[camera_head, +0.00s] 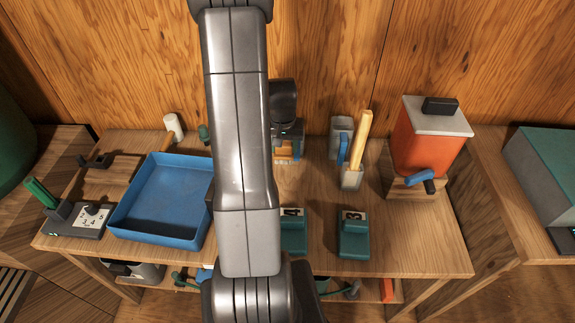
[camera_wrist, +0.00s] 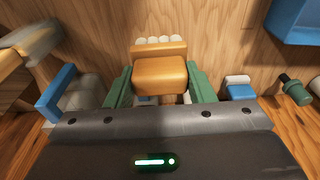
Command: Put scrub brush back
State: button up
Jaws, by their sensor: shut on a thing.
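My gripper (camera_head: 285,152) is over the back middle of the table, beside my arm. In the wrist view, its green fingers (camera_wrist: 160,72) are shut on the scrub brush (camera_wrist: 160,75). The brush has an orange-brown wooden block and a row of white bristle tufts at its far end. In the head view, only a small orange-brown part of the brush (camera_head: 284,154) shows below the gripper. I cannot tell whether the brush touches the tabletop.
Right of the gripper stand a grey container (camera_head: 341,128) and a holder with a yellow wooden piece (camera_head: 363,130). An orange dispenser (camera_head: 430,140) is farther right. A blue tray (camera_head: 125,203) lies left. Green numbered blocks (camera_head: 353,243) stand in front. My arm hides the table's middle.

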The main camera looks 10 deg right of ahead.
jog(key=shift+w+f, duration=0.1)
jog(key=shift+f, duration=0.2)
jog(key=shift+f+p, duration=0.8)
jog(key=shift+f, duration=3.9)
jog(key=shift+f, duration=0.15)
jog(key=o, duration=1)
jog(key=shift+r, duration=0.35)
jog(key=r, duration=0.4)
jog(key=s+r+b, duration=0.1)
jog(key=r, duration=0.6)
jog(key=shift+s+a+r, duration=0.2)
jog(key=shift+s+r, duration=0.1)
jog(key=shift+s, duration=0.1)
